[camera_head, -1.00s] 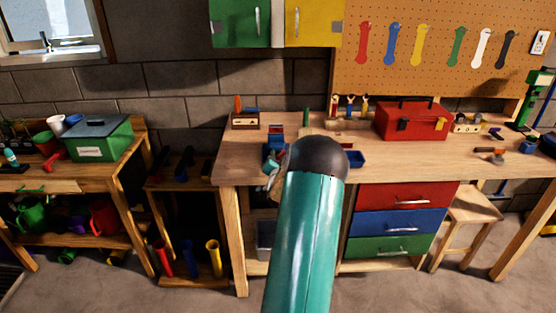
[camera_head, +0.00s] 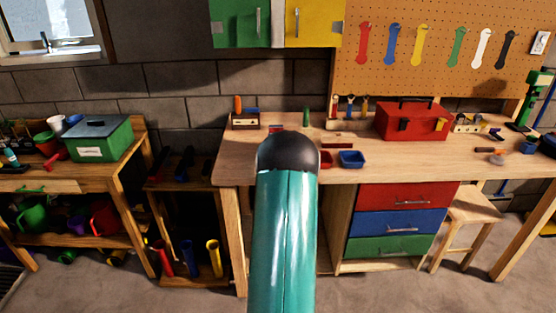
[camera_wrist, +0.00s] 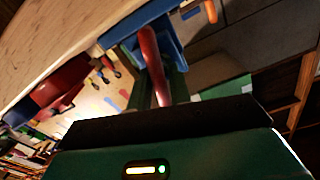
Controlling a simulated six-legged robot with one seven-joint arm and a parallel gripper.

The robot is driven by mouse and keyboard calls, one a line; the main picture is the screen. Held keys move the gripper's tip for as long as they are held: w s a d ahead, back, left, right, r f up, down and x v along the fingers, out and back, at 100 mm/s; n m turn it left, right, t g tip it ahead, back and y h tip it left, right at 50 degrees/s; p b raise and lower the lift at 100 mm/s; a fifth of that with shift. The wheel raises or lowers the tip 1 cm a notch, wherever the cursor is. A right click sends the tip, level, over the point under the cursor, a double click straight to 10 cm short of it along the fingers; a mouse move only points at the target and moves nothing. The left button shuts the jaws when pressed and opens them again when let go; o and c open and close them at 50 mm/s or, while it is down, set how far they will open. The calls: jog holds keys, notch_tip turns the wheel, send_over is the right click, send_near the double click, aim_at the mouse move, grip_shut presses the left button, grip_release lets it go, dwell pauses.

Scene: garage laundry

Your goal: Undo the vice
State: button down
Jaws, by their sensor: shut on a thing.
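The blue vice (camera_wrist: 158,32) shows in the wrist view at the edge of the wooden workbench top. A red bar (camera_wrist: 149,50), seemingly its handle, runs from it toward my gripper. My gripper (camera_wrist: 154,65) is right below the vice, its dark green fingers either side of the red bar, shut on it. An orange-brown piece (camera_wrist: 210,10) shows right of the vice. In the head view my teal arm covers the vice and my gripper. How far the vice's jaws stand apart is hidden.
The workbench (camera_head: 400,172) carries a red toolbox (camera_head: 412,121), a blue tray (camera_head: 351,159) and a small wooden tool holder (camera_head: 245,121). Red, blue and green drawers (camera_head: 402,222) are below. A stool (camera_head: 466,215) stands at right, a green box (camera_head: 100,140) on the left bench.

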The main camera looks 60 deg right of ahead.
jog(key=n, duration=0.4)
jog(key=shift+w+n, duration=0.2)
jog(key=shift+n, duration=0.2)
dwell(0.9)
jog(key=c, duration=1.4)
grip_release()
jog(key=shift+c, duration=0.2)
jog(key=v, duration=1.4)
